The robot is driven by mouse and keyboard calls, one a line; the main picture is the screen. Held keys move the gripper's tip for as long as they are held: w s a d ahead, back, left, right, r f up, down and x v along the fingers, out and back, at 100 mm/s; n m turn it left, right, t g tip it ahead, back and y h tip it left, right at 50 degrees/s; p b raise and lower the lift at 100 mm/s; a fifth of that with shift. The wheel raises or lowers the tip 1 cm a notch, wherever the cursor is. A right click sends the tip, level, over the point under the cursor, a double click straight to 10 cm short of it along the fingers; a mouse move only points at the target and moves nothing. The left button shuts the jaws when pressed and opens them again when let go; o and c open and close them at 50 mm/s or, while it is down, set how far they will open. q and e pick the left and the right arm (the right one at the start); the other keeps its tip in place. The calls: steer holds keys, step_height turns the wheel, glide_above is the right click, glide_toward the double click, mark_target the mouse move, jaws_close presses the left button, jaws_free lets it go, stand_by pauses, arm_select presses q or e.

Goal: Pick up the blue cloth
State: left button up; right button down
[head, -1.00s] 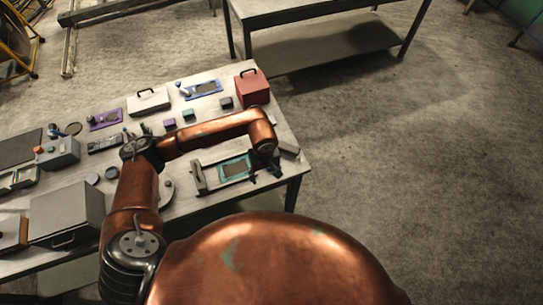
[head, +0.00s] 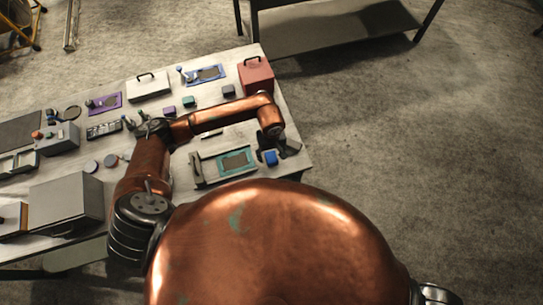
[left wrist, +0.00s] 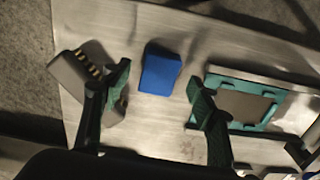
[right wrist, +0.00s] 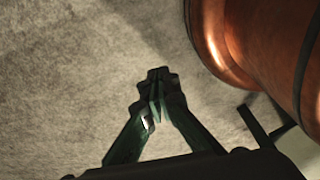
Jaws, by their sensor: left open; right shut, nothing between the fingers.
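The blue cloth (left wrist: 160,70) looks like a small folded block. It lies on the metal table top (left wrist: 180,25). In the head view the blue cloth (head: 270,158) is near the table's right front corner. My left gripper (left wrist: 160,95) is open above the table, its two fingers apart with the cloth showing between and beyond them. In the head view my left gripper (head: 280,148) is beside the cloth. My right gripper (right wrist: 156,80) is shut and empty, over bare floor.
A teal-framed tray (left wrist: 248,100) lies right of the cloth. A grey block with brass contacts (left wrist: 85,75) lies left of it. A red box (head: 256,76), a white box (head: 148,88) and a grey case (head: 66,205) stand on the table.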

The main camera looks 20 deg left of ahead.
mark_target(271, 158)
arm_select(q)
step_height(271, 158, down, 2)
steer(key=shift+s+f, duration=0.1)
steer(key=c, duration=1.3)
arm_select(e)
steer(key=shift+w+r, duration=0.3)
steer(key=shift+w, duration=0.6)
